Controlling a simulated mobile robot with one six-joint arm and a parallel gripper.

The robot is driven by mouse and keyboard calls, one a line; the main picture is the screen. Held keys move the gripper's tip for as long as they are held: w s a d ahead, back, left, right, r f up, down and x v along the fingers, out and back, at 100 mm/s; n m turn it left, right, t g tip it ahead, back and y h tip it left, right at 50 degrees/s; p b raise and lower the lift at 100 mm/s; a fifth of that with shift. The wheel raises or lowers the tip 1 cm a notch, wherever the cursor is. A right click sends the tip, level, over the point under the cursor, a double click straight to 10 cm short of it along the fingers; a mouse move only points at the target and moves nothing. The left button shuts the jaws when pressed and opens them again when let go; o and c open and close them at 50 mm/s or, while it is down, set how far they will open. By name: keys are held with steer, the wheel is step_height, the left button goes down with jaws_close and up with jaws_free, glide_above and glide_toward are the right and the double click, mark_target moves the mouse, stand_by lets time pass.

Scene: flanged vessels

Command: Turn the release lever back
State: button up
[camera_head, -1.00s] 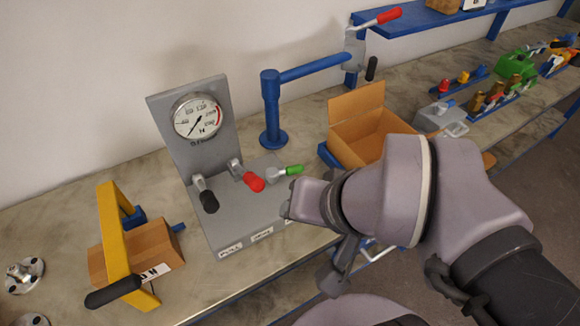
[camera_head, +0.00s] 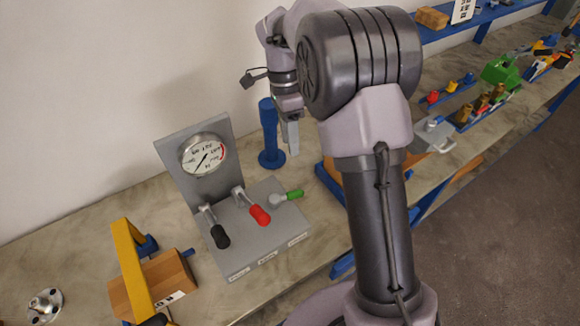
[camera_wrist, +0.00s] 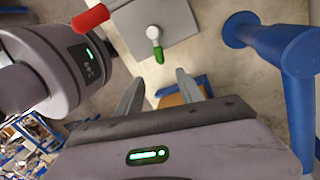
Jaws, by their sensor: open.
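A grey panel (camera_head: 240,250) with a gauge (camera_head: 203,155) carries a black-handled lever (camera_head: 220,236), a red-handled lever (camera_head: 260,215) and a green-handled lever (camera_head: 294,194). Labels sit along its front edge, too small to read, so I cannot tell by name which is the release lever. My gripper (camera_head: 291,135) is above and behind the panel's right side, near the blue post. In the wrist view my gripper (camera_wrist: 160,78) is open and empty, with the green handle (camera_wrist: 158,54) beyond and between the fingertips, apart from them. The red handle (camera_wrist: 90,18) shows at upper left.
A blue post (camera_head: 268,125) stands behind the panel; it also shows at the right of the wrist view (camera_wrist: 285,45). A yellow frame (camera_head: 128,262) with a wooden block (camera_head: 170,276) stands left of the panel. My arm hides part of the bench at right.

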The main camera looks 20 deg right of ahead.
mark_target(295, 191)
steer(key=b+x, duration=0.5)
steer(key=x, duration=1.1)
steer(key=shift+s+f, duration=0.15)
steer(key=shift+s, duration=0.1)
steer(key=shift+c, duration=0.5)
jaws_close()
